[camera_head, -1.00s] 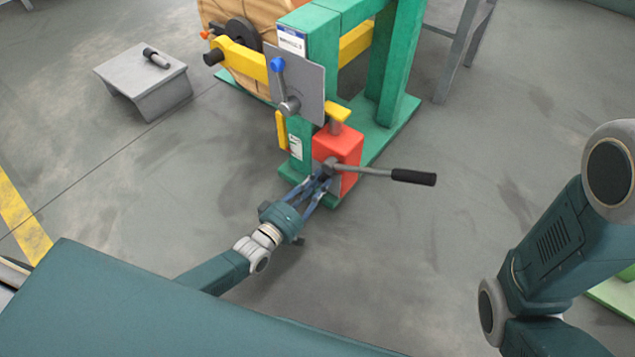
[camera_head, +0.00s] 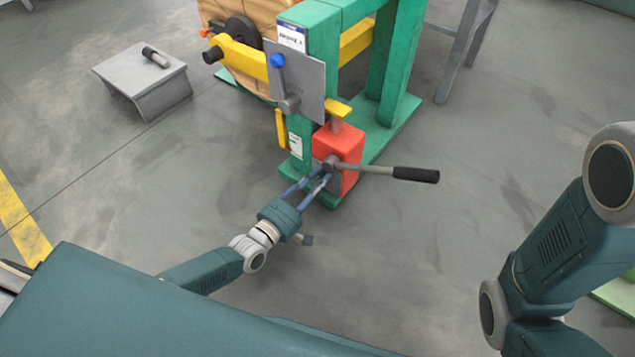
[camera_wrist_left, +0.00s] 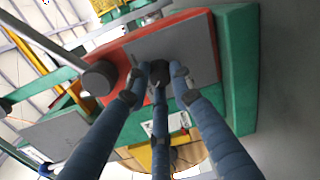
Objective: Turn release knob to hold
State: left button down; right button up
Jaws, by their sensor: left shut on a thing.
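The release knob (camera_wrist_left: 157,70) is a small dark knob on the grey face of a red box, seen in the left wrist view. The red box (camera_head: 345,147) is mounted low on the green frame in the head view. My left gripper (camera_head: 322,180) reaches up to this box from the lower left. In the left wrist view its three blue fingers (camera_wrist_left: 160,78) are closed around the knob, which they partly cover. The knob's pointer and markings cannot be read. My right arm shows at the right of the head view, but its gripper is out of view.
A lever with a black grip (camera_head: 415,175) sticks out rightward from the box, close to my left fingers. Above are a grey plate with a blue-knobbed handle (camera_head: 277,62) and a wooden reel (camera_head: 270,15). A grey stool (camera_head: 145,78) stands left. Floor in front is clear.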

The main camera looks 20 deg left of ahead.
pick_arm(q)
jog(key=shift+w+a, duration=0.1)
jog(key=shift+a, duration=0.15)
jog(key=c, duration=1.5)
grip_release()
jog(key=shift+d, duration=0.1)
jog(key=shift+s, duration=0.3)
jog(key=shift+v, duration=5.8)
jog(key=shift+r, duration=0.1)
